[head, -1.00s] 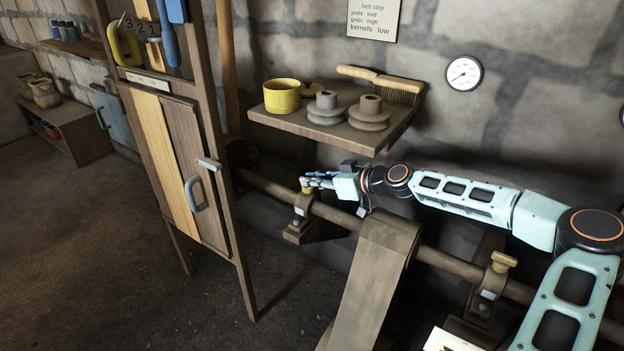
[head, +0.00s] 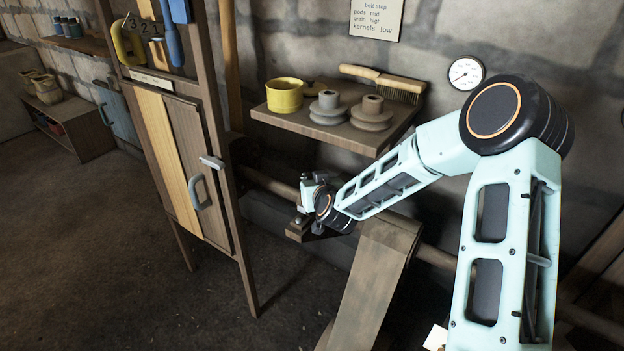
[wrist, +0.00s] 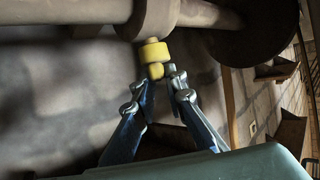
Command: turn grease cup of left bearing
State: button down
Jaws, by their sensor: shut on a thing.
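The yellow grease cup (wrist: 155,52) of the left bearing shows in the wrist view, set against the round bearing housing (wrist: 158,18) on the shaft. Its narrow yellow end lies between the fingertips of my gripper (wrist: 158,76), which is shut on it. In the head view, the left bearing's base (head: 298,229) shows under the shaft (head: 270,183). My wrist and forearm hide the grease cup there, and my fingers are not clear.
A shelf (head: 345,134) above holds a yellow pot (head: 284,95), two grey pulleys and a brush. A tall wooden cabinet (head: 185,160) stands left of the bearing. A wide slanting belt (head: 360,285) runs down to its right. Open floor lies at the left.

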jog(key=m+h, duration=0.1)
jog(key=h, duration=0.1)
jog(key=m+h+p, duration=0.1)
jog(key=m+h, duration=0.1)
jog(key=shift+a+r, duration=0.15)
jog(key=shift+a, duration=0.25)
jog(key=m+h+p, duration=0.1)
jog(key=m+h, duration=0.1)
jog(key=m+g+h+p, duration=0.1)
jog(key=m+h+p, duration=0.1)
jog(key=shift+w+a, duration=0.1)
jog(key=shift+a, duration=0.1)
jog(key=m+g+h+p, duration=0.2)
jog(key=m+h, duration=0.1)
jog(key=shift+w+a+h, duration=0.1)
jog(key=shift+h, duration=0.2)
jog(key=shift+f+m+g+h, duration=0.2)
jog(key=shift+m+g+h, duration=0.8)
jog(key=shift+m, duration=0.4)
jog(key=shift+w, duration=0.1)
jog(key=c, duration=2)
grip_release()
jog(key=shift+o, duration=0.2)
